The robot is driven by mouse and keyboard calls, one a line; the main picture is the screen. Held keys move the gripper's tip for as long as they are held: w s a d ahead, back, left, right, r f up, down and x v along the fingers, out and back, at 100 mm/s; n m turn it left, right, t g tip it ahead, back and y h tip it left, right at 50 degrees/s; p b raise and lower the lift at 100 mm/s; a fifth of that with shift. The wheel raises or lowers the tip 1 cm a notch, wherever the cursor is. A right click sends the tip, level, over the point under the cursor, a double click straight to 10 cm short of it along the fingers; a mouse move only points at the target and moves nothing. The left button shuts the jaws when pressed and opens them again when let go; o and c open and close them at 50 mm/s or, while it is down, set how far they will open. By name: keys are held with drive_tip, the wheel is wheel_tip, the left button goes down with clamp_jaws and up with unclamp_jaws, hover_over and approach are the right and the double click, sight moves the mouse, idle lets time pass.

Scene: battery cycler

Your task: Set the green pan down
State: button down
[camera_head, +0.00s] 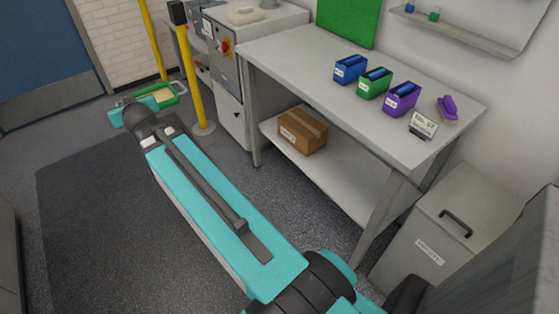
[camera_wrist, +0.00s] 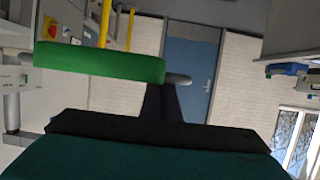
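The green pan (camera_head: 181,88) is at the far end of my outstretched arm in the head view, off the floor beside a yellow post. Its inside looks tan, and my wrist partly covers its left side. In the wrist view the pan (camera_wrist: 100,62) appears edge-on as a green bar, with a grey stub at its right end. My gripper (camera_wrist: 165,98) shows as dark fingers just below that stub and appears shut on the pan. The exact grip is hard to see, and the fingers are hidden in the head view.
A dark mat (camera_head: 90,200) lies clear on the floor.

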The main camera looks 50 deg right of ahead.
drive_tip(key=s+d+f+m+g+h+b, duration=0.25)
drive_tip(key=s+d+f+b, duration=0.25)
drive_tip(key=d+f, duration=0.5)
drive_tip(key=s+d+f+m+g+h+b, duration=0.2)
drive_tip(key=s+d+f+m+h+b, duration=0.25)
drive_tip(key=d+f, duration=0.65)
drive_tip(key=s+d+f+m+g+h+b, duration=0.2)
drive_tip(key=s+d+f+b, duration=0.4)
drive_tip(key=d+f, duration=0.4)
drive_tip(key=s+d+f+m+g+b, duration=0.4)
drive_tip(key=s+d+f+b, duration=0.4)
drive_tip(key=s+d+f, duration=0.2)
drive_tip(key=s+d+f+m+g+h+b, duration=0.1)
drive_tip(key=s+d+f+m+g+b, duration=0.3)
drive_tip(key=s+d+f+b, duration=0.5)
drive_tip(key=s+f+g, duration=0.1)
drive_tip(key=s+f, duration=0.2)
drive_tip(key=s, duration=0.2)
drive_tip(key=s+d+f+g, duration=0.1)
drive_tip(key=s+f, duration=0.1)
drive_tip(key=s, duration=0.3)
drive_tip(key=shift+s+d+f+m+g, duration=0.25)
drive_tip(key=shift+s+f+m+g, duration=0.05)
drive_tip(key=shift+f+m+g, duration=0.1)
drive_tip(key=shift+d, duration=0.1)
drive_tip(key=b, duration=0.2)
hover_over(340, 178)
drive_tip(key=shift+f, duration=0.75)
